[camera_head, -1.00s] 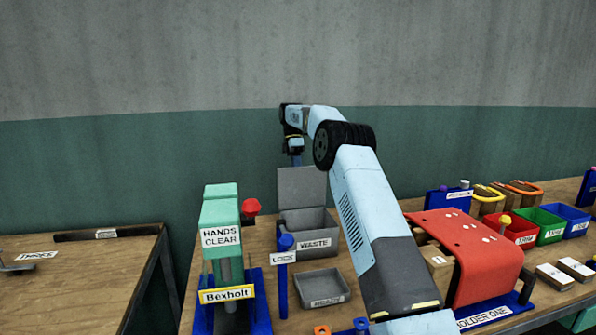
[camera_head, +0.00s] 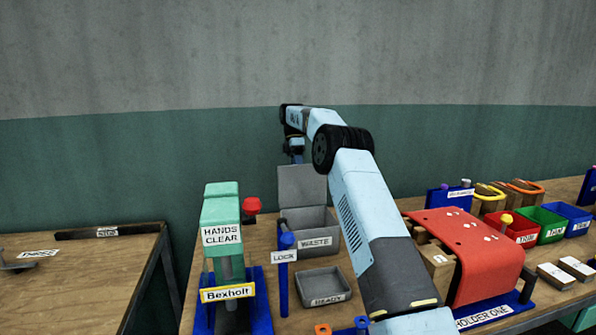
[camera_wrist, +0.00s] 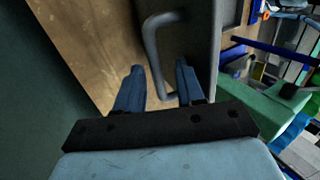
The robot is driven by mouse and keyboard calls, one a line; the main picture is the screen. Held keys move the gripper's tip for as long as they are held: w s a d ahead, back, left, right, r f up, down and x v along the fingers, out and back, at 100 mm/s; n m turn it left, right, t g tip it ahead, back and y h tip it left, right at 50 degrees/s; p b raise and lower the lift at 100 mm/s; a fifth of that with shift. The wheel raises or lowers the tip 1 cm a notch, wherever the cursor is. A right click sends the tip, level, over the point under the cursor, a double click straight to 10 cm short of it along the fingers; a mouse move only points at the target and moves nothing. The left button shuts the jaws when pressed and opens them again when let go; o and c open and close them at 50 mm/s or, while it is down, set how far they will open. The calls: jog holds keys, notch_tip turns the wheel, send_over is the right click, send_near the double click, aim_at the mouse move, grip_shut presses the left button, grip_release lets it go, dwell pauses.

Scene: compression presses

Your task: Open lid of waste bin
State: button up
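The grey waste bin (camera_head: 322,232), labelled WASTE, stands at the back of the workbench in the head view. Its lid (camera_head: 301,186) is raised and stands about upright at the bin's rear edge. My gripper (camera_head: 295,157) is just behind the lid's top edge, and its fingertips are partly hidden there. In the wrist view the two blue fingers of my gripper (camera_wrist: 159,66) are apart. The grey U-shaped lid handle (camera_wrist: 155,52) runs between them, and the lid surface (camera_wrist: 190,40) lies beside it. I cannot tell whether a finger touches the handle.
A blue LOCK post (camera_head: 284,280) and a green Bexholt press (camera_head: 222,220) with a red knob (camera_head: 252,204) stand left of the bin. A grey tray (camera_head: 323,286) sits in front. A red holder (camera_head: 468,250) and several coloured bins are at right.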

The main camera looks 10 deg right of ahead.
aim_at(302, 171)
jog(key=shift+s+r, duration=0.1)
jog(key=shift+r, duration=0.05)
jog(key=shift+s+r+t, duration=0.35)
jog(key=shift+s+t, duration=0.35)
jog(key=shift+s, duration=0.15)
jog(key=s, duration=0.5)
jog(key=shift+r, duration=0.3)
jog(key=shift+s+f+t, duration=3)
jog(key=shift+s+f, duration=0.35)
jog(key=shift+s, duration=2.15)
notch_tip(302, 171, up, 13)
jog(key=s, duration=0.3)
jog(key=s+r+m, duration=0.3)
jog(key=s, duration=0.4)
jog(key=shift+r+m+t, duration=0.15)
jog(key=shift+m+t, duration=0.25)
